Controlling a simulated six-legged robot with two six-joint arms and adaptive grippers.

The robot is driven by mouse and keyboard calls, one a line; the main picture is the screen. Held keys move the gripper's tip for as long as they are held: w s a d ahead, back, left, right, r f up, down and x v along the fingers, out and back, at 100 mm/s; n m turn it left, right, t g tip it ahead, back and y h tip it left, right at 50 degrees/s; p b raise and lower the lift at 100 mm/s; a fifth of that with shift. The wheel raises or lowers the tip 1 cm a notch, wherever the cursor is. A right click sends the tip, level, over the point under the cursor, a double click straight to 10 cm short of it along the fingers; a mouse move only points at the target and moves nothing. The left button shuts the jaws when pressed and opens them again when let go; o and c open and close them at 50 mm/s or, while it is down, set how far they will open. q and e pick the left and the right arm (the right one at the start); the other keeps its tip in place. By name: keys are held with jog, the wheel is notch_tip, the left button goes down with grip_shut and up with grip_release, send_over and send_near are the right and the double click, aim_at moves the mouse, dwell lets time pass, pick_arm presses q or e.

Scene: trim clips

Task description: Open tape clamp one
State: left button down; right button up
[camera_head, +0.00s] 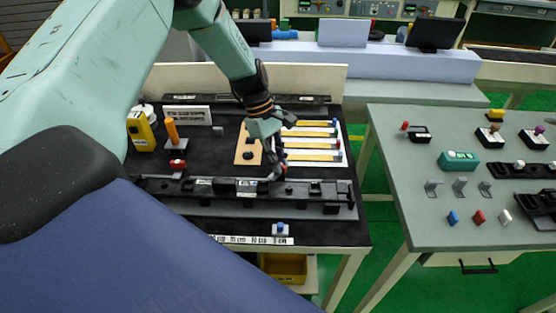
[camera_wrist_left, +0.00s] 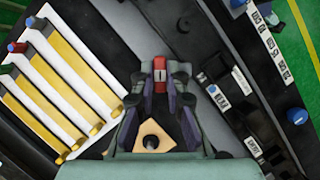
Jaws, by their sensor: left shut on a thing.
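My left gripper (camera_head: 277,174) reaches down over the black table, between the yellow strips and the long black rail. In the left wrist view the fingers of this gripper (camera_wrist_left: 160,76) are closed on a small red block (camera_wrist_left: 160,86) with a pale mark on its face. The mark is too small to read surely. I cannot tell for certain whether the block is the handle of tape clamp one. In the head view the red block (camera_head: 284,168) shows only as a small patch at the fingertips. My right gripper is not in view.
Several yellow strips (camera_head: 310,143) lie on a white board, also in the wrist view (camera_wrist_left: 50,90). The long black rail (camera_head: 315,190) runs along the front. A red-topped piece (camera_head: 178,164) stands left. A yellow device (camera_head: 140,130) is farther left. A grey table (camera_head: 420,215) is at right.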

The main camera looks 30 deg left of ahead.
pick_arm(q)
jog(key=m, duration=0.1)
jog(key=m+g, duration=0.1)
jog(key=m, duration=0.1)
jog(key=m+b, duration=0.1)
jog(key=shift+w+r+y, duration=0.15)
jog(key=shift+w+y, duration=0.15)
jog(key=shift+y, duration=0.1)
jog(key=shift+w+m+g+y, duration=0.1)
jog(key=shift+m+g+y, duration=0.2)
jog(key=shift+m+g, duration=0.85)
jog(key=shift+r+m+t+b, duration=0.1)
jog(key=shift+m+t+b, duration=0.2)
jog(key=shift+m+t, duration=0.25)
jog(key=c, duration=1.7)
grip_release()
jog(key=o, duration=0.3)
jog(key=shift+s+d, duration=0.1)
jog(key=shift+s, duration=0.1)
jog(key=shift+o, duration=0.2)
jog(key=shift+w, duration=0.1)
jog(key=v, duration=1.1)
jog(key=shift+w+r, duration=0.2)
jog(key=shift+r, duration=0.1)
